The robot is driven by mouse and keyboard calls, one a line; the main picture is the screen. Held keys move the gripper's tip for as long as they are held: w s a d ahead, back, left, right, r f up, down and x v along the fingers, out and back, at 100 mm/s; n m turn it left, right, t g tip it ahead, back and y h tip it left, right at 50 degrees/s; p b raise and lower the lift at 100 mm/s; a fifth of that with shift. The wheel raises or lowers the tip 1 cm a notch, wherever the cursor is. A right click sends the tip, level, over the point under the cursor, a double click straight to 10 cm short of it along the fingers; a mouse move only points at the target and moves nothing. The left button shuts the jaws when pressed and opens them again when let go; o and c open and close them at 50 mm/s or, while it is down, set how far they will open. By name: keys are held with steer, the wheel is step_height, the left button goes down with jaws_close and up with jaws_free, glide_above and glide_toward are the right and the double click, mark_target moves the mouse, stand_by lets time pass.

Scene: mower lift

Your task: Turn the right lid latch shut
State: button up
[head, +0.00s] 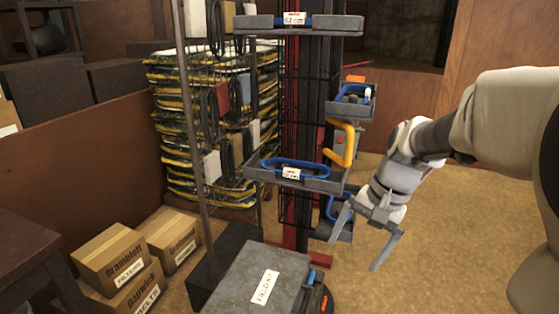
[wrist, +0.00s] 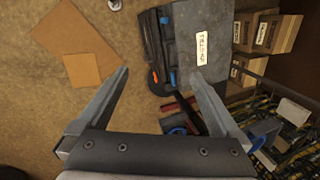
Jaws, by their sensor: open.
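A grey case (head: 255,280) with a white label on its lid stands low at the bottom of the head view. It also shows in the wrist view (wrist: 205,65). One small blue latch (head: 312,277) shows on its right edge. In the wrist view a blue latch (wrist: 164,20) and another blue latch (wrist: 172,78) sit along the case's dark front side. I cannot tell whether either is turned shut. My gripper (head: 355,253) is open and empty, pointing down, to the right of the case and above it. In the wrist view the lower latch shows between my fingers, well beyond them.
A tall rack (head: 300,110) with grey trays stands behind the case. Cardboard boxes (head: 113,257) lie at left. A tan flat panel (wrist: 75,40) lies on the floor in the wrist view. The floor (head: 440,220) right of my gripper is clear.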

steer(key=w+d+f+m+y+b, duration=0.2)
steer(key=w+f+y, duration=0.1)
steer(key=f, duration=0.4)
steer(key=w+d+f+m+g+y+b, duration=0.1)
steer(key=w+d+f+m+y+b, duration=0.1)
steer(key=w+f+m, duration=0.3)
steer(key=w+d+f+y+b, duration=0.2)
steer(key=f+y, duration=0.1)
steer(key=f, duration=0.5)
steer(key=m+t+y+b, duration=0.4)
steer(key=m+t+y, duration=0.2)
steer(key=m+t, duration=0.15)
glide_toward(311, 279)
steer(key=shift+m+g, duration=0.25)
steer(key=b+x, duration=0.1)
steer(key=x, duration=0.3)
steer(key=w+b+x, duration=0.1)
steer(key=x, duration=0.2)
steer(key=shift+w+a+f, duration=0.15)
steer(key=shift+w, duration=0.1)
steer(key=c, duration=1.1)
steer(key=shift+c, duration=0.2)
